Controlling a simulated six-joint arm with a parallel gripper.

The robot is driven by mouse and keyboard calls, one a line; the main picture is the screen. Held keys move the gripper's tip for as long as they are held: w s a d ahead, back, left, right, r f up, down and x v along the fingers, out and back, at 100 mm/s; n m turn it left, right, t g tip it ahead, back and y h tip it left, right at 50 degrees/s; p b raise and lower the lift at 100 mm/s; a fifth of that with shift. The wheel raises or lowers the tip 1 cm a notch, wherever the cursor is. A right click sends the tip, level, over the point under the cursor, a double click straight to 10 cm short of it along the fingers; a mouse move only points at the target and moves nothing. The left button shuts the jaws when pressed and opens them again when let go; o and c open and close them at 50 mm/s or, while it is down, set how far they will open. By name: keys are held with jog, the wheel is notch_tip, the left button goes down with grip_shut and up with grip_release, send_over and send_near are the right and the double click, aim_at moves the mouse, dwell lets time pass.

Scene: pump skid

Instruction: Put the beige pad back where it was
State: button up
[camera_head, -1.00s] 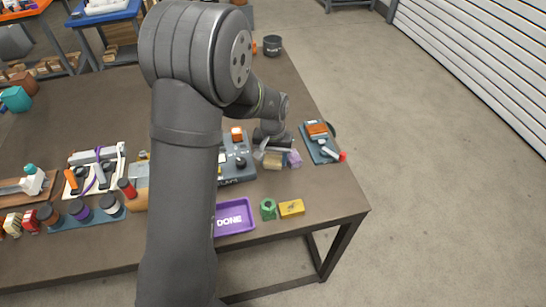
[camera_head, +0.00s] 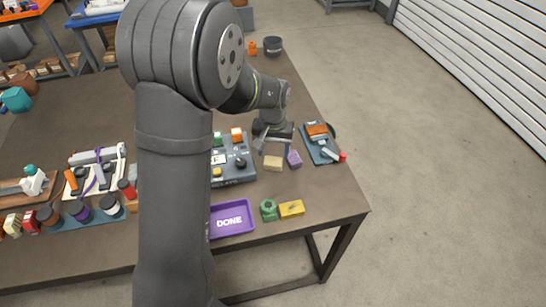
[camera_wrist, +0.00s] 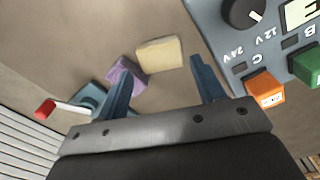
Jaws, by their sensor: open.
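The beige pad (camera_head: 273,163) lies on the dark table, just right of the grey control box and left of a purple block. My gripper (camera_head: 275,146) is just behind the pad in the head view, with nothing held. In the wrist view the pad (camera_wrist: 160,54) shows beyond and between my open fingertips (camera_wrist: 158,66), apart from both. The purple block (camera_wrist: 126,74) is beside the left finger and partly hidden by it.
The control box (camera_head: 233,165) with coloured buttons and a knob stands left of the pad. A purple DONE tray (camera_head: 232,218), a green part (camera_head: 268,208) and a yellow box (camera_head: 291,208) are nearer the front edge.

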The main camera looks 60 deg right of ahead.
aim_at(273, 161)
notch_tip(273, 161, up, 8)
dwell(0.5)
notch_tip(273, 161, down, 12)
jog(key=shift+r, duration=1.75)
